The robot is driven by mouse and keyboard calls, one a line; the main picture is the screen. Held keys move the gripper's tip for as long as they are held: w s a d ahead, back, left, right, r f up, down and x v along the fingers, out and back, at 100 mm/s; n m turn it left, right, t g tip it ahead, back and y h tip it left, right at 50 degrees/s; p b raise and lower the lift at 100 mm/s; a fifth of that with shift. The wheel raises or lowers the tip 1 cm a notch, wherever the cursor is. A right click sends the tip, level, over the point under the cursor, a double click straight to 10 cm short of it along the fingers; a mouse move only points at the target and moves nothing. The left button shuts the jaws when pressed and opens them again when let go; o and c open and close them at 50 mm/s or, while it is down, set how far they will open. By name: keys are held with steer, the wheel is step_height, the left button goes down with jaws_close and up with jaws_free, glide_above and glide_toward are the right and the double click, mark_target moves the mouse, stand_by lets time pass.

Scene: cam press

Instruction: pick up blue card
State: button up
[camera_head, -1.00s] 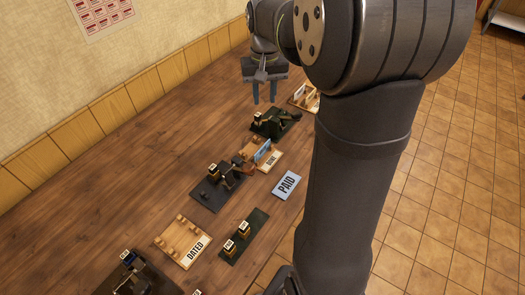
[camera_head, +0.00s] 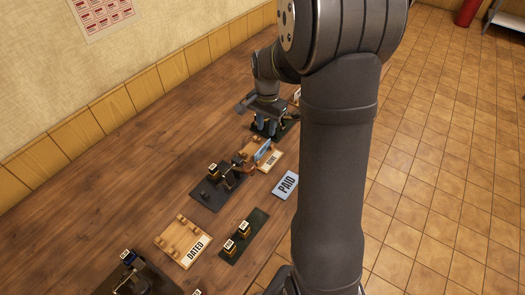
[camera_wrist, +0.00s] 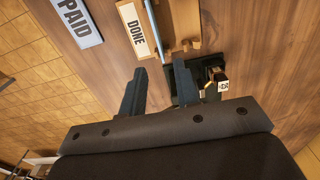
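A blue card (camera_head: 263,150) stands on edge in the wooden DONE rack (camera_head: 277,160). In the wrist view the card (camera_wrist: 152,28) shows as a thin blue strip beside the DONE label (camera_wrist: 135,30). My gripper (camera_head: 267,130) is over the dark press just behind the rack in the head view. In the wrist view my gripper (camera_wrist: 158,72) is open, with nothing between its two fingers. The fingertips appear short of the card and apart from it.
A dark press (camera_wrist: 205,80) lies close to the right finger. A light blue PAID plate (camera_head: 286,184) lies in front of the rack. Another press (camera_head: 215,190), a DATED rack (camera_head: 182,242) and a stamp tray (camera_head: 244,237) stand nearer. The table by the wall is clear.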

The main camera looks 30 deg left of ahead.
mark_target(266, 144)
step_height(266, 144, down, 9)
steer(key=shift+r, duration=0.2)
jaws_close()
stand_by(0.3)
